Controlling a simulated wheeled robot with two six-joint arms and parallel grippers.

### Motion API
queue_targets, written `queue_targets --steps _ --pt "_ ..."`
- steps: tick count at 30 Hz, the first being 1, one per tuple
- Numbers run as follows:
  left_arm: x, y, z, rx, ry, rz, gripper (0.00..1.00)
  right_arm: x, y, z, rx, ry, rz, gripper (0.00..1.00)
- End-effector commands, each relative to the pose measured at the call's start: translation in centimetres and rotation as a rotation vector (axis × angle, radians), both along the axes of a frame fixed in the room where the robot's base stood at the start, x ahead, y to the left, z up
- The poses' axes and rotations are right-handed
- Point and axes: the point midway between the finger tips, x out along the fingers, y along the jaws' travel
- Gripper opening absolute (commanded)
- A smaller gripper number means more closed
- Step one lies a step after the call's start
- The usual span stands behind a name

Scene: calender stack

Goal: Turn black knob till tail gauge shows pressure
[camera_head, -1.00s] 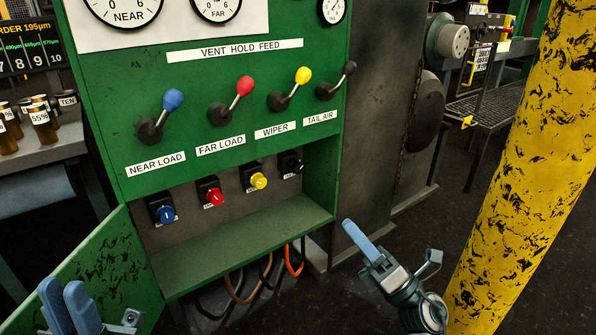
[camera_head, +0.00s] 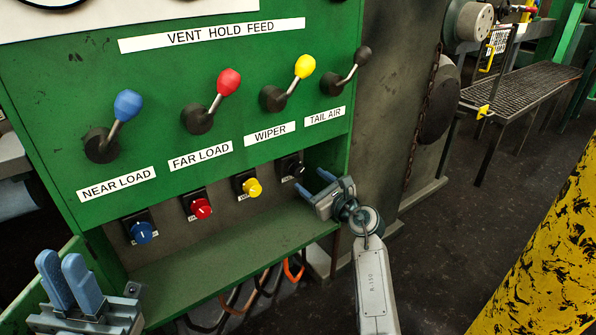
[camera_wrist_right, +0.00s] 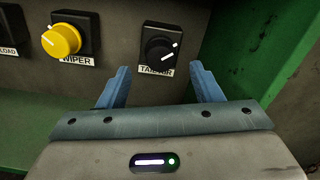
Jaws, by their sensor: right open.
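The black knob (camera_head: 298,169) is at the right end of the knob row, under the TAIL AIR lever (camera_head: 345,72). In the right wrist view the black knob (camera_wrist_right: 161,49) has a white pointer line tilted up to the right, and a partly covered label under it. My right gripper (camera_head: 315,184) is open just in front of and to the right of the knob. In the wrist view its blue fingers (camera_wrist_right: 159,85) stand apart, below and either side of the knob, not touching it. My left gripper (camera_head: 65,280) is at the lower left, its fingers close together, away from the knobs. The tail gauge is out of view.
Blue (camera_head: 141,232), red (camera_head: 201,208) and yellow (camera_head: 252,187) knobs sit left of the black one. The green cabinet shelf (camera_head: 235,262) lies below, and its side wall (camera_wrist_right: 250,60) is close at right. A yellow post (camera_head: 545,260) stands at far right.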

Motion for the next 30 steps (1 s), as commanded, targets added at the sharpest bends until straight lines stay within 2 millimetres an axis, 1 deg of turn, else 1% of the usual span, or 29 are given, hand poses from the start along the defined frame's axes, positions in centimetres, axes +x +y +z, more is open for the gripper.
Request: queue_targets --steps 1,3,6,10,15,23,26,27,29,30 --pt "0.0 0.0 -0.4 -0.002 -0.007 0.001 0.15 0.9 0.7 -0.2 0.002 -0.001 0.002 0.59" --pt "-0.1 0.0 -0.5 -0.005 -0.015 0.0 0.15 2.0 1.5 -0.2 0.002 0.001 0.002 0.59" --pt "-0.1 0.1 -0.6 -0.009 -0.026 0.001 0.15 3.4 2.5 -0.2 0.002 0.0 0.002 0.59" --pt "-0.2 0.1 -0.7 -0.012 -0.035 0.001 0.15 4.7 3.5 -0.1 0.003 0.0 0.001 0.59" --pt "-0.1 0.1 -0.7 -0.014 -0.04 0.002 0.15 5.5 4.1 -0.1 0.002 0.001 0.001 0.59" --pt "-0.1 0.1 -0.5 -0.014 -0.043 0.002 0.15 5.6 4.1 0.0 0.001 0.001 0.001 0.59" --pt "-0.2 0.1 -0.5 -0.014 -0.044 0.002 0.15 5.6 4.1 0.0 0.002 0.001 0.001 0.41" --pt "-0.2 0.1 -0.5 -0.014 -0.044 0.001 0.15 5.6 4.1 0.0 0.002 0.001 0.001 0.34" --pt "-0.2 0.1 -0.5 -0.014 -0.044 0.001 0.15 5.6 4.1 0.0 0.002 0.001 0.001 0.22" --pt "-0.2 0.1 -0.5 -0.014 -0.045 0.0 0.15 5.6 4.1 0.0 0.003 0.001 0.001 0.14"
